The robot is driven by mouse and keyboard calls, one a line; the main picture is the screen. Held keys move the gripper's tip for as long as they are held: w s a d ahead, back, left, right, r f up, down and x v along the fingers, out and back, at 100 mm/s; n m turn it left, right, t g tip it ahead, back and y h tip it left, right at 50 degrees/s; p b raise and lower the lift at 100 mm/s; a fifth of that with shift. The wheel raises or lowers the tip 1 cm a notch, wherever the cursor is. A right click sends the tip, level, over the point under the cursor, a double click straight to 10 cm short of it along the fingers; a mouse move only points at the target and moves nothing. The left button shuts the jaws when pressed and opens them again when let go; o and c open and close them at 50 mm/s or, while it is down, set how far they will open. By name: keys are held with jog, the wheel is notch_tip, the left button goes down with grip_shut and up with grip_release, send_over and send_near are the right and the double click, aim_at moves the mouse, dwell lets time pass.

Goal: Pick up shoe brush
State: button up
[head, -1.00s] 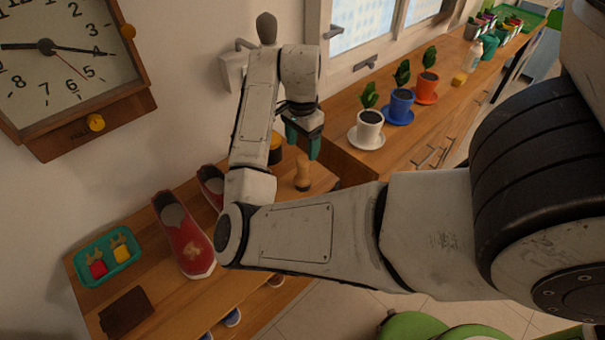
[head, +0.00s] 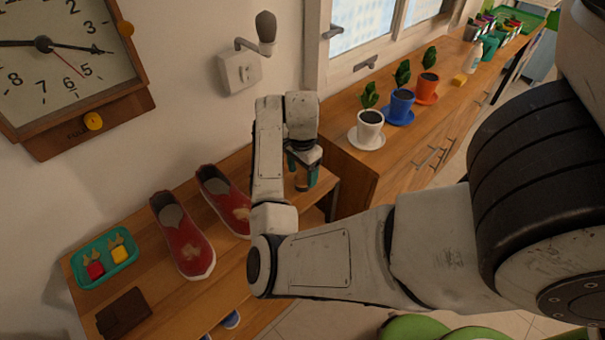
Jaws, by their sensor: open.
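The shoe brush (head: 301,183), a small upright wooden-handled thing, stands near the right end of the wooden shoe bench (head: 322,200). Only its lower part shows; my gripper hides its top. My gripper (head: 302,172) points down over it, with its teal fingers apart on either side of the brush. The jaws are open. I cannot tell whether either finger touches the brush.
Two red shoes (head: 183,238) (head: 225,202) stand on the bench left of my arm. A teal tray (head: 122,262) and a dark brown item (head: 124,312) lie further left. A counter with potted plants (head: 370,128) borders the bench at right. The wall is behind.

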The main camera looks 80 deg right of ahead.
jog(key=c, duration=1)
jog(key=shift+r, duration=0.1)
